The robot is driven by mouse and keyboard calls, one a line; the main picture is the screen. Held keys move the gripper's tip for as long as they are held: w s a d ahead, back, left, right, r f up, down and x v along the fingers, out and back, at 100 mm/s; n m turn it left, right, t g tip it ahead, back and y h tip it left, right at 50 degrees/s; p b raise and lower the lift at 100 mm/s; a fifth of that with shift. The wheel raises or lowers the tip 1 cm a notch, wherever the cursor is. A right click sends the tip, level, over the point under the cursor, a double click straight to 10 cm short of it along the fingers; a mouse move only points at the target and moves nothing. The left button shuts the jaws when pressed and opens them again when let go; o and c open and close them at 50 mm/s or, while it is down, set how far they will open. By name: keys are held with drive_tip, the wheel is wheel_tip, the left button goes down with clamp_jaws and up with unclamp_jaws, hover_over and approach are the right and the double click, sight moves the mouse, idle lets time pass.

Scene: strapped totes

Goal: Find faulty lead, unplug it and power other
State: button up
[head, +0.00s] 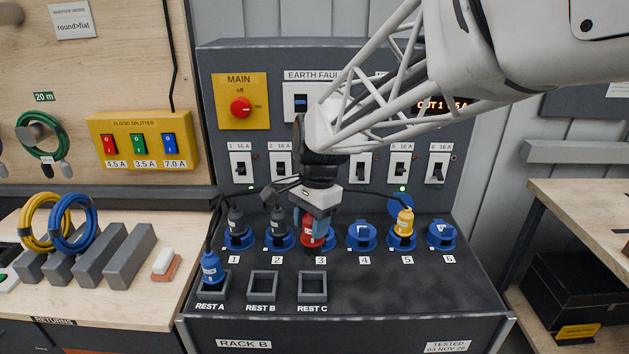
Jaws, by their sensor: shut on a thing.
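My gripper (315,222) is shut on the red plug (311,240) at socket 3; I cannot tell whether the plug is fully seated. A dark grey plug (236,221) stands in socket 1 and another (278,221) in socket 2. A yellow plug (405,223) stands in socket 5. A blue plug (211,268) stands in REST A. Socket 4 (361,237) and socket 6 (441,235) hold no plug. Switches stand above the sockets, the third hidden by my arm. Green lamps glow below switch 1 (240,166) and switch 5 (400,167).
REST B (262,285) and REST C (312,286) are empty. The MAIN switch (240,107) and a partly covered display (443,104) are on the panel. A flood splitter (141,140) hangs left, above coiled leads and grey blocks (102,255). Dark cables run behind the plugs.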

sight(311, 255)
drive_tip(key=shift+s, duration=0.45)
drive_tip(key=shift+f, duration=0.2)
drive_tip(key=shift+f, duration=3.55)
drive_tip(key=shift+f, duration=1.55)
drive_tip(key=o, duration=1.1)
drive_tip(key=shift+r, duration=0.1)
drive_tip(key=shift+w+d+r, duration=0.15)
drive_tip(key=shift+r, duration=1.1)
drive_tip(key=shift+w+d+r, duration=0.1)
drive_tip(key=shift+w+r, duration=0.05)
drive_tip(key=shift+r, duration=1.1)
drive_tip(key=shift+w+d+r, duration=0.15)
drive_tip(key=shift+r, duration=1.1)
